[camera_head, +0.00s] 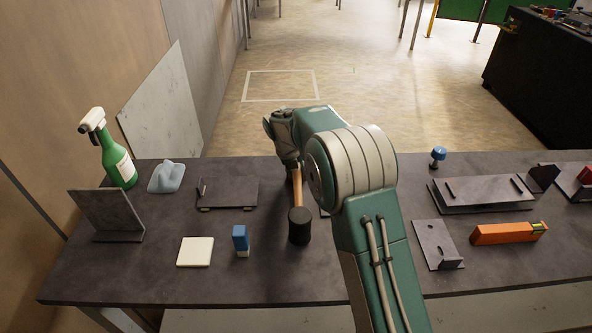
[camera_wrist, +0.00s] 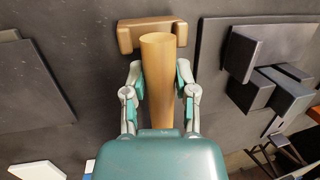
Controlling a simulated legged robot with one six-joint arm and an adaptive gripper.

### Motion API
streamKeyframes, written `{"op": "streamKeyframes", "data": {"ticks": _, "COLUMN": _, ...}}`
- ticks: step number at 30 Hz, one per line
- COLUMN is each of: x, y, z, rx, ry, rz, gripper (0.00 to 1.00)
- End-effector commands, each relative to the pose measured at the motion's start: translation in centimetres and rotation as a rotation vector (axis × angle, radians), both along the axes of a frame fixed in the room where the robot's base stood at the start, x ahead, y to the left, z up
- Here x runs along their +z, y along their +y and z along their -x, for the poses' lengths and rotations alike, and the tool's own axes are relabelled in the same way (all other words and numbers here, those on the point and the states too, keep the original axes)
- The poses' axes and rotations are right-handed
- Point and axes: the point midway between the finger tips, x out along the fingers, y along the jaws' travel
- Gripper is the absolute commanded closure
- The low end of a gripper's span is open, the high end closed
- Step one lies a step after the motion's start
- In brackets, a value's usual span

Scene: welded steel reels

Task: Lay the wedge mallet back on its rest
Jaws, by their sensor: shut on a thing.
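The wedge mallet has a wooden handle (camera_head: 298,188) and a dark cylindrical head (camera_head: 299,226). In the camera_head view the head points toward me, over the middle of the dark bench. My gripper (camera_head: 291,160) is shut on the handle. The wrist view shows its two fingers (camera_wrist: 158,78) on either side of the handle (camera_wrist: 158,58), with the mallet head hidden. A brown block (camera_wrist: 126,37) with raised ends lies beyond the handle's end; it looks like a rest, but I cannot tell whether the handle touches it. My arm hides it in the camera_head view.
Left on the bench (camera_head: 120,270) are a green spray bottle (camera_head: 117,163), a cloth (camera_head: 166,177), an angle bracket (camera_head: 110,213), a flat plate (camera_head: 232,192), a white tile (camera_head: 195,252) and a blue block (camera_head: 240,238). Right are a blue knob (camera_head: 438,155), steel fixtures (camera_head: 480,193) and an orange level (camera_head: 505,233).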

Motion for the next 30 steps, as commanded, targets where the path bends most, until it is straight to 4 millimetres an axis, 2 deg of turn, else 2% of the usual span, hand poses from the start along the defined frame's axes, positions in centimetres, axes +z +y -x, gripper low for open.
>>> {"op": "streamKeyframes", "data": {"ticks": 26, "x": -1.4, "y": 0.0, "z": 0.0, "rx": 0.0, "ry": 0.0, "rz": 0.0, "gripper": 1.0}}
{"op": "streamKeyframes", "data": {"ticks": 27, "x": -1.5, "y": 0.0, "z": 0.0, "rx": 0.0, "ry": 0.0, "rz": 0.0, "gripper": 0.59}}
{"op": "streamKeyframes", "data": {"ticks": 29, "x": -1.5, "y": 0.0, "z": 0.0, "rx": 0.0, "ry": 0.0, "rz": 0.0, "gripper": 0.32}}
{"op": "streamKeyframes", "data": {"ticks": 30, "x": -1.5, "y": 0.0, "z": 0.0, "rx": 0.0, "ry": 0.0, "rz": 0.0, "gripper": 0.23}}
